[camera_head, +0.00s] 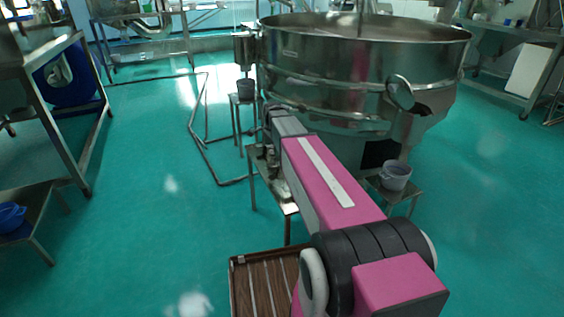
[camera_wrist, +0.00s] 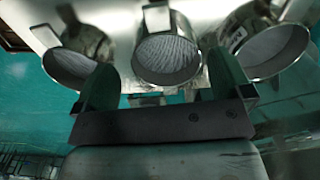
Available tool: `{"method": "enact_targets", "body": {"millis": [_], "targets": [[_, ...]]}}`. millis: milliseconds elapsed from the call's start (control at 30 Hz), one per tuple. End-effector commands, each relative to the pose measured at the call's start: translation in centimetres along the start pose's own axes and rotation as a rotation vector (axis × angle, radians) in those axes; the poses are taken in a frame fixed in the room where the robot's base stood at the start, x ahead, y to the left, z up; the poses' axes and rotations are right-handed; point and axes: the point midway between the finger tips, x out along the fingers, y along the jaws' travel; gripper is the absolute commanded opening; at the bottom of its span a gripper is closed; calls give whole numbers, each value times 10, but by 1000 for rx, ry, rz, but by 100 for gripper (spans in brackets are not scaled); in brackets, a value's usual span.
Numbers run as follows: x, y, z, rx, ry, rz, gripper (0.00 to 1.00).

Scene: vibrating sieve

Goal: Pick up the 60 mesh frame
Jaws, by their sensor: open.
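Three round metal mesh frames with pale inner faces show in the wrist view: one at left (camera_wrist: 72,62), one in the middle (camera_wrist: 167,57) and one at right (camera_wrist: 270,50). No mesh label is readable, so I cannot tell which is the 60 mesh frame. My gripper (camera_wrist: 163,75) is open, its two dark fingers apart. In the picture the middle frame appears between the fingers, with no visible contact. In the head view my arm hides most of the gripper and the frames, over a small metal stand (camera_head: 257,185).
A large steel vibrating sieve (camera_head: 350,75) stands just beyond the stand. A grey pot (camera_head: 395,175) sits on a small stand at right. A brown slatted rack (camera_head: 262,285) lies near my arm's base. A metal table (camera_head: 40,45) is at left. Green floor is open left of centre.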

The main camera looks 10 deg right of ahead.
Motion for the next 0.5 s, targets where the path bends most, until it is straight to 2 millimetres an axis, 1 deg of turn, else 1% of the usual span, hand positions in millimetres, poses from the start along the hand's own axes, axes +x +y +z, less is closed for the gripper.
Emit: {"method": "enact_targets", "body": {"millis": [67, 167, 400, 500], "targets": [[3, -1, 0, 10, 0, 1, 97], [12, 0, 0, 10, -1, 2, 97], [45, 0, 0, 8, -1, 3, 97], [54, 0, 0, 7, 0, 1, 97]]}}
